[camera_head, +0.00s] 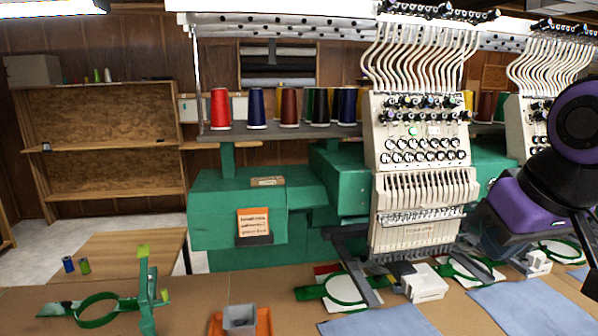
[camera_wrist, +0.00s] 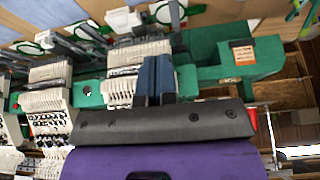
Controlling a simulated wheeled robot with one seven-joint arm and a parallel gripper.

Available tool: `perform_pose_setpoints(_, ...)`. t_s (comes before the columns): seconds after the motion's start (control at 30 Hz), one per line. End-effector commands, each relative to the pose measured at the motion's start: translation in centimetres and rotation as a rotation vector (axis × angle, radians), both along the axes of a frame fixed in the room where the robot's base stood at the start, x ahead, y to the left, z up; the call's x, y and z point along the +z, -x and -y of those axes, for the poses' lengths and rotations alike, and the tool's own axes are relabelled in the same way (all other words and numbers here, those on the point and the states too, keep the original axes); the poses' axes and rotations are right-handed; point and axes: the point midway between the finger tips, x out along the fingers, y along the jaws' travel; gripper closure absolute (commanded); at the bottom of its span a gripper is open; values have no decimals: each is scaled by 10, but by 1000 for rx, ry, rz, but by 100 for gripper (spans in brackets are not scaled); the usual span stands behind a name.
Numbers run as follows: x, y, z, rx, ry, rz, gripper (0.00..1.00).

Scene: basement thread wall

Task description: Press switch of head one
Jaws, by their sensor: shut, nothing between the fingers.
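The nearest embroidery head (camera_head: 420,170) stands at centre right in the head view. Its white upper panel has rows of dark and white knobs, with a small green button (camera_head: 412,131) and a small pale switch (camera_head: 434,130) among them. In the wrist view, rotated, the lower part of this head (camera_wrist: 122,90) shows beside my fingers; its knob panel is hidden behind my gripper body. My gripper (camera_wrist: 154,72) has its blue-grey fingers shut together and empty. I cannot tell whether they touch anything. In the head view my arm is at the right and the fingertips cannot be made out.
A second head (camera_head: 530,125) stands at the right, partly behind my arm. Thread cones (camera_head: 289,107) line the rack left of the near head. An orange sign (camera_head: 253,222) is on the green machine body. Hoops (camera_head: 345,289) and blue cloth (camera_head: 380,322) lie in front.

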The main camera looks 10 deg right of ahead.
Motion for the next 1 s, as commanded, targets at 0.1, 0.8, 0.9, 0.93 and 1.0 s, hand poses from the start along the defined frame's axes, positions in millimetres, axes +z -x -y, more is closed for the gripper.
perform_pose_setpoints(0.1, 0, 0, 0, 0, -1, 0, 100)
perform_pose_setpoints(0.8, 73, -140, 36, -1187, -1169, -46, 100)
perform_pose_setpoints(0.9, 87, -168, 60, -1410, -1400, -72, 100)
perform_pose_setpoints(0.93, 91, -176, 68, -1476, -1470, -79, 100)
perform_pose_setpoints(1.0, 100, -193, 89, -1619, -1631, -101, 100)
